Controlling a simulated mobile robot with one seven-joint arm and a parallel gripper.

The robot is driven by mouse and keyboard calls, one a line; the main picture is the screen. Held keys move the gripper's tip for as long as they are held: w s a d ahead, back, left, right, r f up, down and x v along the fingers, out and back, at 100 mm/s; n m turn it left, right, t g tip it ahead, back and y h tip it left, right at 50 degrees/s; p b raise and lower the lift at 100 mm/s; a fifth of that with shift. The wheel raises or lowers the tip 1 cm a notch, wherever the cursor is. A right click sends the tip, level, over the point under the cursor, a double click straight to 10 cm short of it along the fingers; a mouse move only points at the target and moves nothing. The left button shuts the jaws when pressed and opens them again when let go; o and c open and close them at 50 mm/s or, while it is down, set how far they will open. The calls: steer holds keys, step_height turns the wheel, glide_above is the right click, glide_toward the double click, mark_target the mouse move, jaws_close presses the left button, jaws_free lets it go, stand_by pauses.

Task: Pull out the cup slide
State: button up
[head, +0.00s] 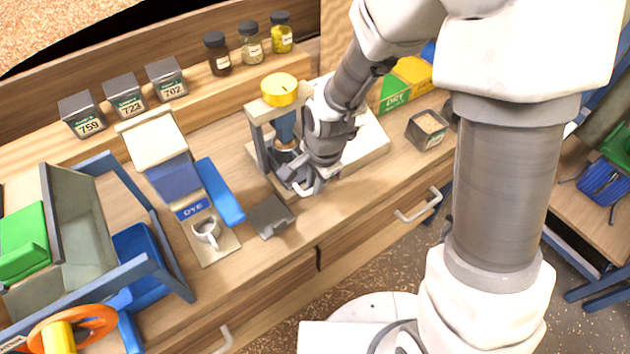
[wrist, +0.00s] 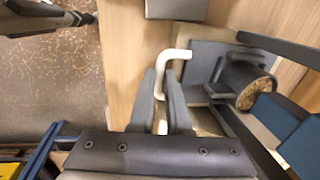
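The cup slide is a flat grey plate (wrist: 208,62) with a pale bent handle (wrist: 176,54) in the wrist view. A round grey cup (wrist: 232,78) with brown grainy contents is at its right. In the head view, a grey-framed stand (head: 258,146) with a yellow knob (head: 279,90) stands over this spot, partly behind my arm. My gripper (head: 306,188) is low at the stand's front. In the wrist view my gripper's fingers (wrist: 161,78) are close on both sides of the handle and appear shut on it.
A small box of grains (head: 427,129) is to the right. Drawer handles (head: 418,206) stick out along the counter front.

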jaws_close()
stand_by(1.0)
